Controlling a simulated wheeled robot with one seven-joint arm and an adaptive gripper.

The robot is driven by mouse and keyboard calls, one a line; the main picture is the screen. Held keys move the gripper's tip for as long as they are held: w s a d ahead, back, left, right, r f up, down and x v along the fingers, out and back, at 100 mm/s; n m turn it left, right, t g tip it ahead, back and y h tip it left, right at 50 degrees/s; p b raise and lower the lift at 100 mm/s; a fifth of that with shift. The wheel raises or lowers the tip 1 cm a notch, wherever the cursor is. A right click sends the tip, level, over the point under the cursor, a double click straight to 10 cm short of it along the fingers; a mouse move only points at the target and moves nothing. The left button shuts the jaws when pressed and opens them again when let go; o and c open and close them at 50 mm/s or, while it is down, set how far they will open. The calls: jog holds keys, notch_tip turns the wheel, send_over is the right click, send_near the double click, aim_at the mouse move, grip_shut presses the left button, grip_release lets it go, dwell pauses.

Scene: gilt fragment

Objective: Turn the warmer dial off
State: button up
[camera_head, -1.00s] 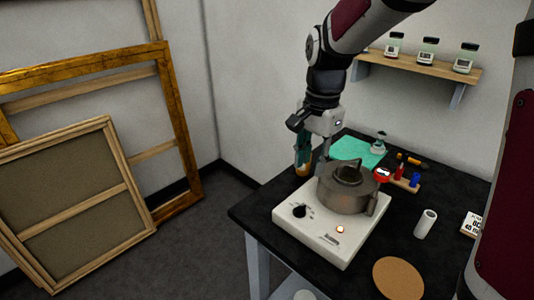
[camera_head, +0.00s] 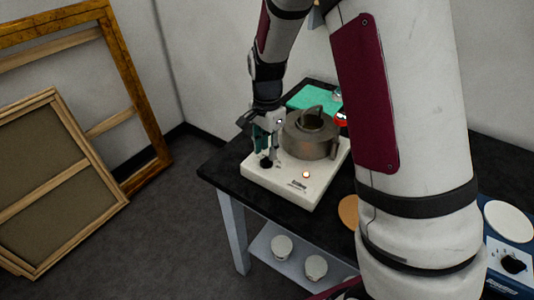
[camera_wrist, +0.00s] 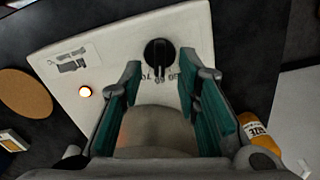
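The warmer (camera_head: 313,190) is a white flat box on the black table, with a grey metal pot (camera_head: 312,140) on it. Its black dial (camera_wrist: 159,54) shows whole in the wrist view, with printed marks beneath it. In the head view the dial (camera_head: 266,163) is partly behind my gripper. A small indicator light (camera_wrist: 85,92) on the warmer glows; it also shows in the head view (camera_head: 306,174). My gripper (camera_wrist: 160,82) is open and empty, its teal-padded fingers apart on either side of the dial's lower side, not closed on it.
The pot stands close beside my gripper. A bottle with an orange label (camera_wrist: 258,134) lies to the right in the wrist view. A round cork mat (camera_wrist: 25,93) is at left. A blue device (camera_head: 510,250) stands at right, and jars (camera_head: 282,247) sit on the lower shelf.

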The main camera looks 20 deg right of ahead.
aim_at(266, 161)
jog(key=shift+f, duration=1.3)
jog(key=shift+c, duration=0.6)
grip_shut()
